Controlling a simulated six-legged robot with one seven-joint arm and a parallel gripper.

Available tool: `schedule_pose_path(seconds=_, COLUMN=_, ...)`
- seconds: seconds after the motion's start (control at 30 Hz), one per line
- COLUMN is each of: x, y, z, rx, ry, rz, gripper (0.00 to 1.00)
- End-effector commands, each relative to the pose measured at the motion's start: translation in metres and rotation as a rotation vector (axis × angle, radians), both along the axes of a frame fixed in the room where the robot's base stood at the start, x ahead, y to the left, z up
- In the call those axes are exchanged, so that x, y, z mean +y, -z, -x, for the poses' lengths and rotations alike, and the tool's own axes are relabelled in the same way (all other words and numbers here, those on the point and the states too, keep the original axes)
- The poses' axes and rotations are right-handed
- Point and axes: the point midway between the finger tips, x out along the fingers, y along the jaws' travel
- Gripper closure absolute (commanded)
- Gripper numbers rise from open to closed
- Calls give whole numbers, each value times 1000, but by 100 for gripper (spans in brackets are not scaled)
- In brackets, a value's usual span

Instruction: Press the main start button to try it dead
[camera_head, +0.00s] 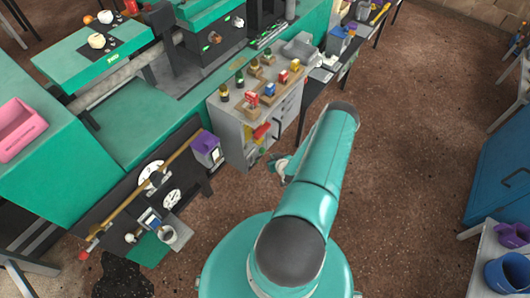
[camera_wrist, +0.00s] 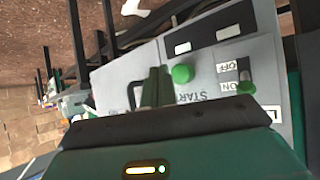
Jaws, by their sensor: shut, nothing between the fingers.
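In the wrist view, a grey control panel (camera_wrist: 205,65) fills the middle and right. In the head view, my gripper (camera_head: 281,166) is small, beyond my arm, and the button cannot be made out.
A grey cabinet (camera_head: 234,140) with several coloured items on top stands ahead. Left is a dark board (camera_head: 118,204) with dials, and a pink bin (camera_head: 18,130) on a green surface. A blue cabinet (camera_head: 500,170) stands at right. The brown floor between is open.

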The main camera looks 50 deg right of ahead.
Motion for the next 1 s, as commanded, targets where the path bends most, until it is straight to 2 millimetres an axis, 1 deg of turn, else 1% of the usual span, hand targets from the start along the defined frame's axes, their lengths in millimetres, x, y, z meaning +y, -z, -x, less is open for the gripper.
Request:
schedule_pose_path(seconds=0.1, x=1, y=0, z=-8, rx=0, ry=-1, rz=0, gripper=100)
schedule_pose_path(seconds=0.2, x=1, y=0, z=-11, rx=0, ry=-1, rz=-1, gripper=100)
schedule_pose_path(seconds=1.0, x=1, y=0, z=-11, rx=0, ry=0, rz=0, gripper=100)
